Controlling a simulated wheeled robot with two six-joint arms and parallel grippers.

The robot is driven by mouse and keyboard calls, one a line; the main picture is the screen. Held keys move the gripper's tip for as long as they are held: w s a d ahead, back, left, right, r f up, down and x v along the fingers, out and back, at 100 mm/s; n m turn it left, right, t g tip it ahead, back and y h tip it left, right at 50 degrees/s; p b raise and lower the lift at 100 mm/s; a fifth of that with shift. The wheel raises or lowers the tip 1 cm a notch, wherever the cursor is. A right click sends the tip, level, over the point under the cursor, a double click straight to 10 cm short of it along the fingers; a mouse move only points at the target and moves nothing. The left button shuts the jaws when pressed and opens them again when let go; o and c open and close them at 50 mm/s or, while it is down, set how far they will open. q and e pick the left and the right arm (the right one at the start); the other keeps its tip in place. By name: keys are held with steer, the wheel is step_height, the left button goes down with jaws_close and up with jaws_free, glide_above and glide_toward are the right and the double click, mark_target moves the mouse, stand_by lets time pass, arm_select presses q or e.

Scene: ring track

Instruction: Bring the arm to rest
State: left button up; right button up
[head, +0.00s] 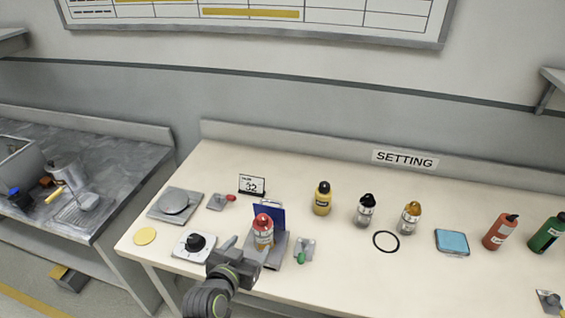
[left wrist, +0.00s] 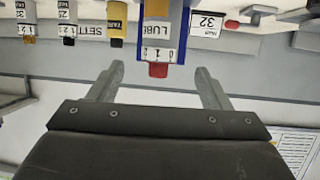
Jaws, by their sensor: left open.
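My left gripper (head: 246,252) is open and empty at the front of the table. In the left wrist view its two fingers (left wrist: 160,72) are spread, with a gap between them. A red-capped clear bottle (head: 263,232) stands upright on a grey stand with a blue back panel (head: 276,212), just beyond the fingers. In the left wrist view, which is upside down, the bottle's red cap (left wrist: 158,70) shows between the fingertips, and its label reads "LUBE". I cannot tell if a finger touches it. My right gripper is not in view.
A black-knobbed device (head: 194,244), a grey plate (head: 174,204) and a yellow disc (head: 145,236) lie left. A green-knobbed piece (head: 304,250) is close right. Several bottles, a black ring (head: 386,241) and a blue pad (head: 452,241) stand farther right.

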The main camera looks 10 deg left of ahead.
arm_select(q)
steer(key=s+a+f+n+g+y, duration=0.15)
steer(key=s+a+g, duration=0.4)
steer(key=s, duration=0.75)
steer(key=s+a+f+g+y, duration=0.2)
steer(key=s+a+g, duration=0.35)
steer(key=s, duration=0.65)
step_height(320, 180, down, 25)
steer(key=a, duration=0.2)
steer(key=s+d+f+g+b, duration=0.1)
steer(key=s+f, duration=1.4)
steer(key=f, duration=0.2)
steer(key=shift+s+g+h, duration=0.3)
steer(key=shift+s+h, duration=0.05)
steer(key=shift+s, duration=0.05)
steer(key=shift+n, duration=0.25)
